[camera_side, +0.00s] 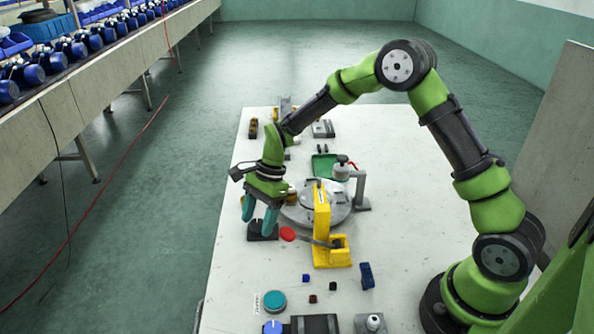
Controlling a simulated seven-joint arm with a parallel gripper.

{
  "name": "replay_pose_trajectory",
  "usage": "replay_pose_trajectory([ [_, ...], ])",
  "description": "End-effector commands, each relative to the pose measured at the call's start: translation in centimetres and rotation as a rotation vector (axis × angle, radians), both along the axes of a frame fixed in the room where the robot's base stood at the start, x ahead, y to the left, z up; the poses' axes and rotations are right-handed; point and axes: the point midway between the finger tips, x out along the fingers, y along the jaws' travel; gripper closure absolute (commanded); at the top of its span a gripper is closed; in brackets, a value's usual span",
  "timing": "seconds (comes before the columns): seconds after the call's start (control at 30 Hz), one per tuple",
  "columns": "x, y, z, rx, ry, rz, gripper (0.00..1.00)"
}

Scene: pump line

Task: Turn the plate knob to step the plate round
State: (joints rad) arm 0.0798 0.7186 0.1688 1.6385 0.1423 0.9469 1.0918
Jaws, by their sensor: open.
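A round grey plate (337,207) lies flat on the white table, partly hidden behind a yellow upright bracket (322,220). I cannot tell for certain which part is the plate knob. A red round knob (288,234) shows in front of the plate, near a dark rod at the yellow base. A small black and red knob (342,159) tops a grey stand behind the plate. My gripper (258,225) points down at the plate's left, its teal fingers apart and empty. It is left of the red knob, over or near a black block (263,235); the exact height is unclear.
A green tray (324,165) sits behind the plate. A blue part (367,275) and several small cubes lie in front, with a teal round button (274,300) at the front left. The table's right side is mostly bare. A conveyor with blue pumps runs at far left.

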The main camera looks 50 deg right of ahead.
Motion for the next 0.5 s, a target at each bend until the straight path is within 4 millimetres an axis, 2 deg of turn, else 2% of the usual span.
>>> replay_pose_trajectory([
  [0.1, -0.01, 0.00, 0.02, 0.000, 0.000, 0.000, 0.38],
  [0.43, 0.00, -0.03, 0.05, 0.000, 0.000, 0.000, 0.89],
  [0.5, 0.00, -0.04, 0.06, 0.000, 0.000, 0.000, 0.93],
])
